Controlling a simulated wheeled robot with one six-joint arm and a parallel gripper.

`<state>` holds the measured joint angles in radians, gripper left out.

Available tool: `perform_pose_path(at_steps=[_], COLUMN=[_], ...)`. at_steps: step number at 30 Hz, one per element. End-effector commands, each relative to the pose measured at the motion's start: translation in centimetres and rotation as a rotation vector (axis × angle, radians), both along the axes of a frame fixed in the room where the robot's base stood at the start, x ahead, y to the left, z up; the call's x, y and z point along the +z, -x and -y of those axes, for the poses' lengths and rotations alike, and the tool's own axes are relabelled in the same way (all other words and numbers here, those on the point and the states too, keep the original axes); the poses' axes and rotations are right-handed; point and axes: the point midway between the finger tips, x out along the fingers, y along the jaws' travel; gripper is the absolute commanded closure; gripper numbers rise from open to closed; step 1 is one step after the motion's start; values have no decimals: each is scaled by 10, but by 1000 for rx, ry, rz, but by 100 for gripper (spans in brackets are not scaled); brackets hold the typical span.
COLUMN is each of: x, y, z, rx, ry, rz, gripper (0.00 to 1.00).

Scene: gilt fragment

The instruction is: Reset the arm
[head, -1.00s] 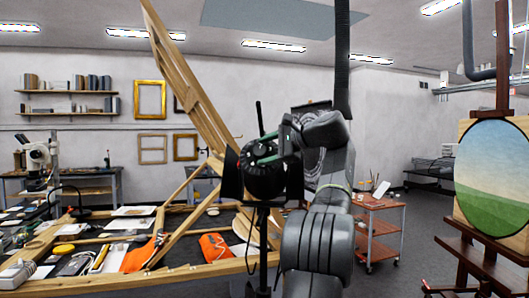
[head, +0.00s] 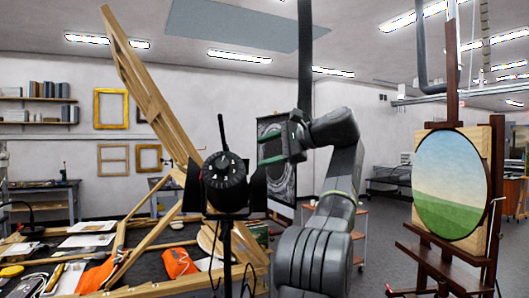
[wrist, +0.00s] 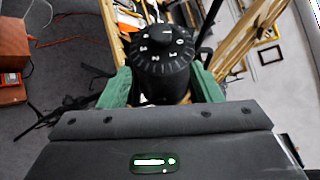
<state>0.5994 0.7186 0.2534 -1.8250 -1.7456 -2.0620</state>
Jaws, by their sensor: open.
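My arm (head: 340,185) rises in the middle of the head view, with its forearm bent over to the left. My gripper (head: 268,149) has green fingers that are apart, with nothing held. It is above and to the right of a black studio lamp (head: 224,180) on a stand. In the wrist view, my gripper (wrist: 162,88) frames the lamp's dial-marked back (wrist: 163,62) between its two green fingers. The lamp looks beyond the fingertips; whether it touches them cannot be told there.
A worktable (head: 180,290) with a wooden frame, papers and orange cloths (head: 178,263) fills the lower left. An easel (head: 452,130) holding an oval landscape painting (head: 450,185) stands at right. An orange-shelved cart (head: 358,250) is behind my arm. Grey floor (head: 390,265) shows between arm and easel.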

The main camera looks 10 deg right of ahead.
Motion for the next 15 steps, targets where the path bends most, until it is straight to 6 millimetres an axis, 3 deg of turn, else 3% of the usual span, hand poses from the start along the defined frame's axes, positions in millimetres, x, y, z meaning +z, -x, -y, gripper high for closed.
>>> perform_pose_path(at_steps=[8, 15], x=[-4, -16], y=[-6, -28], z=[-10, -44], rx=[3, 5], ry=[-1, -1], rz=[0, 0], gripper=[41, 41])
